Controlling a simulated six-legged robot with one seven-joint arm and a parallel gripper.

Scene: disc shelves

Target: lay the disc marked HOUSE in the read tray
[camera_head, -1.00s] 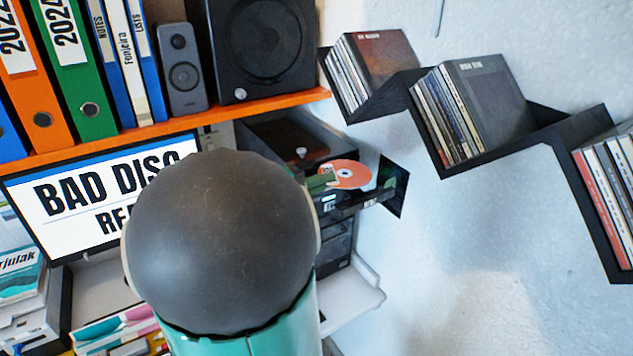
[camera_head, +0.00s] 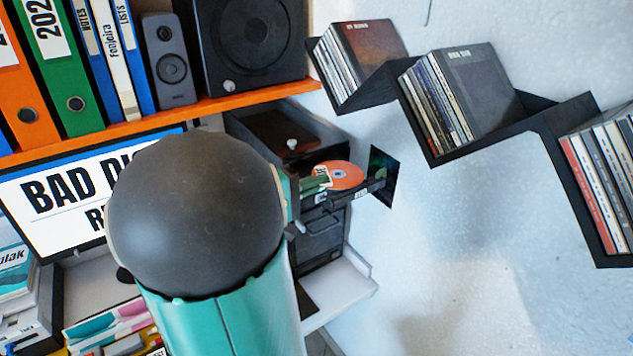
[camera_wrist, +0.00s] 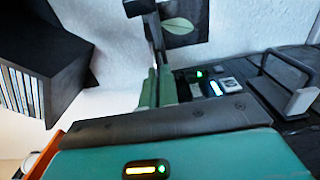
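An orange disc (camera_head: 345,170) with a pale centre shows in the head view at the tip of my gripper (camera_head: 318,180). The green fingers appear shut on its near edge. The disc is roughly flat, just above or at the black tray (camera_head: 372,188) that juts from the unit under the orange shelf. I cannot tell if it touches the tray, and I cannot read its marking. In the wrist view my gripper (camera_wrist: 157,88) has its green fingers close together, with a thin dark strip beyond them, perhaps the disc edge-on.
A monitor (camera_head: 60,205) reads "BAD DI..." behind my arm. Binders and speakers stand on the orange shelf (camera_head: 200,108). Black zigzag wall shelves (camera_head: 480,145) hold several disc cases at right. A dark leaf picture (camera_head: 383,165) hangs behind the tray. The wall below is clear.

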